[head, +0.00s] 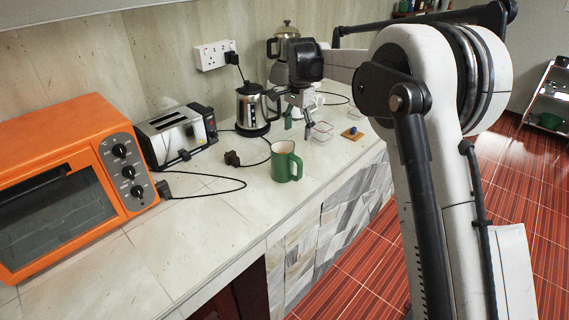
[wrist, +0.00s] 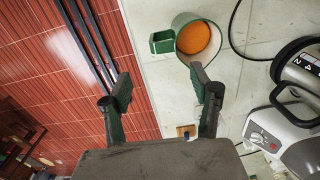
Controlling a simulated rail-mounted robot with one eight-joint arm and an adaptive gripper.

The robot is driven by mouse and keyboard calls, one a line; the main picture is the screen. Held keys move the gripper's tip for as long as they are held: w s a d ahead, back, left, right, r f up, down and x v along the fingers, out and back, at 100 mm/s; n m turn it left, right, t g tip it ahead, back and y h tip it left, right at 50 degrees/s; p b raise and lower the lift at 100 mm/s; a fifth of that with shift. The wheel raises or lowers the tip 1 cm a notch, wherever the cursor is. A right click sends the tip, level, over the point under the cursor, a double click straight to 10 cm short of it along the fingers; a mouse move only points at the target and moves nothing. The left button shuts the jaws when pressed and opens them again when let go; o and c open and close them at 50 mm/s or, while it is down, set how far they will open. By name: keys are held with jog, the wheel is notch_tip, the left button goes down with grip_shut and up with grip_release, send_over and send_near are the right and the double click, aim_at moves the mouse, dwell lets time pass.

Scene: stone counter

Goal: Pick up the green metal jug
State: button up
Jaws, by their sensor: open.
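The green metal jug (head: 285,163) stands upright on the counter near its front edge, its handle toward the right in the head view. In the wrist view the jug (wrist: 184,22) is at the top centre, with an orange-brown inside and its square handle to the left. My gripper (head: 298,122) is behind the jug in the head view, above the counter. In the wrist view my gripper (wrist: 161,88) has its two dark green fingers spread apart with nothing between them. The right finger's tip overlaps the jug's lower rim in that picture; I cannot tell the height gap.
An orange toaster oven (head: 70,190), a toaster (head: 176,135) and a steel kettle (head: 252,107) stand along the wall. A black plug (head: 232,158) and cord lie left of the jug.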

aim_at(296, 158)
notch_tip(296, 158, down, 14)
jog(key=shift+a+f+p, duration=0.1)
jog(key=shift+p, duration=0.75)
grip_shut()
